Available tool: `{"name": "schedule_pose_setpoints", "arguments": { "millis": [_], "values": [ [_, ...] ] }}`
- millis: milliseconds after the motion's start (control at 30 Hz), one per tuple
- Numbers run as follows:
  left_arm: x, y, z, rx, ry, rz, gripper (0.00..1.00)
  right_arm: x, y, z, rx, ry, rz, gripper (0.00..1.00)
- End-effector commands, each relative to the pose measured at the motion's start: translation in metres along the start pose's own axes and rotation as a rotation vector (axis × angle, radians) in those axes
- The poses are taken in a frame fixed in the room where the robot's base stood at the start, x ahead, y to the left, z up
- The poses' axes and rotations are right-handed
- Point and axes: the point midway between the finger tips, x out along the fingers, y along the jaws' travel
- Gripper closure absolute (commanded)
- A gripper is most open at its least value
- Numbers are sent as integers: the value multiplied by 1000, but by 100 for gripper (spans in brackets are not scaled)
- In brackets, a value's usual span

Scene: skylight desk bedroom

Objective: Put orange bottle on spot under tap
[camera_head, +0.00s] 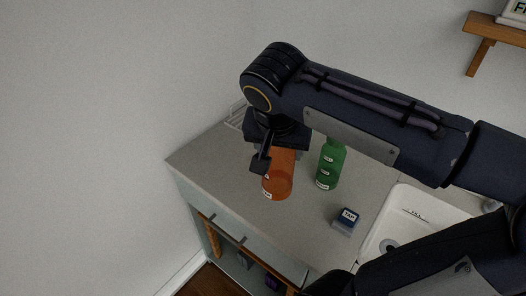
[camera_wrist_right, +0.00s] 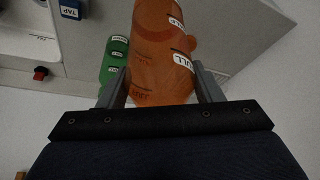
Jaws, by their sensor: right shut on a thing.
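The orange bottle (camera_head: 277,178) is a see-through orange cylinder with white labels, upright at the left part of the grey counter. In the right wrist view the orange bottle (camera_wrist_right: 160,50) is between the fingers. My right gripper (camera_head: 264,160) is shut on it from above; it also shows in the right wrist view (camera_wrist_right: 160,88). I cannot tell whether the bottle touches the counter. A blue block marked TAP (camera_head: 346,220) is on the counter beside the white sink (camera_head: 409,208). The tap itself is not clearly visible. My left gripper is not in view.
A green bottle (camera_head: 329,165) stands close to the right of the orange one. A wire rack (camera_head: 236,117) is at the counter's back left. My arms cover part of the sink. The counter (camera_head: 205,158) is bare at the front left.

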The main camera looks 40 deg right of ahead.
Motion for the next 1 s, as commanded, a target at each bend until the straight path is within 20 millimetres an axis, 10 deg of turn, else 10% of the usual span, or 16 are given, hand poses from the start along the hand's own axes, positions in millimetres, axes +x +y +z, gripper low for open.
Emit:
{"name": "schedule_pose_setpoints", "arguments": {
  "millis": [533,1000],
  "values": [
    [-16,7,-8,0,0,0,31,80,15,-73,56,0,34,78],
    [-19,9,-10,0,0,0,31,146,13,-92,54,2,31,78]
  ]
}}
